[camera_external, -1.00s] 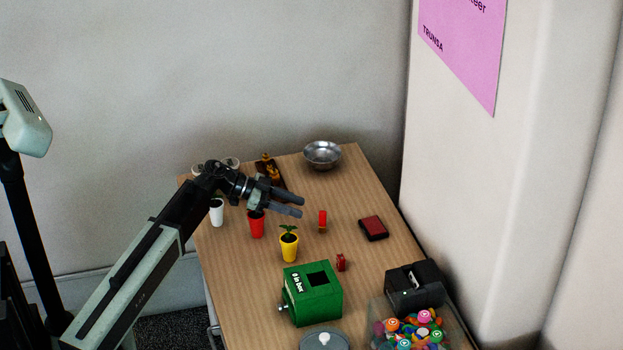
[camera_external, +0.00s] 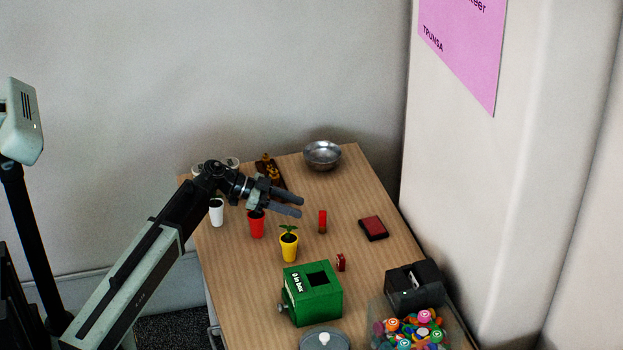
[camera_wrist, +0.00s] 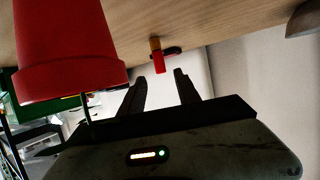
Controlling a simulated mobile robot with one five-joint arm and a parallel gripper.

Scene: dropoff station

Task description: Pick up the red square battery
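A small red block (camera_external: 340,262) stands on the table right of the yellow pot; it looks like the square battery, but it is small here. A red cylinder (camera_external: 322,222) stands farther back, and a flat red-and-black box (camera_external: 373,228) lies to its right. My gripper (camera_external: 298,206) is open and empty, its fingers above the table, left of the red cylinder and apart from it. In the wrist view, the two fingers of my gripper (camera_wrist: 160,88) are spread, with the red cylinder (camera_wrist: 158,60) beyond them. I cannot make out the small block there.
A red pot (camera_external: 257,226) is just below my gripper and fills the left of the wrist view (camera_wrist: 65,60). A yellow pot (camera_external: 289,246), green box (camera_external: 314,300), metal bowl (camera_external: 322,154) and black holder (camera_external: 415,288) stand around. The table's middle right is fairly clear.

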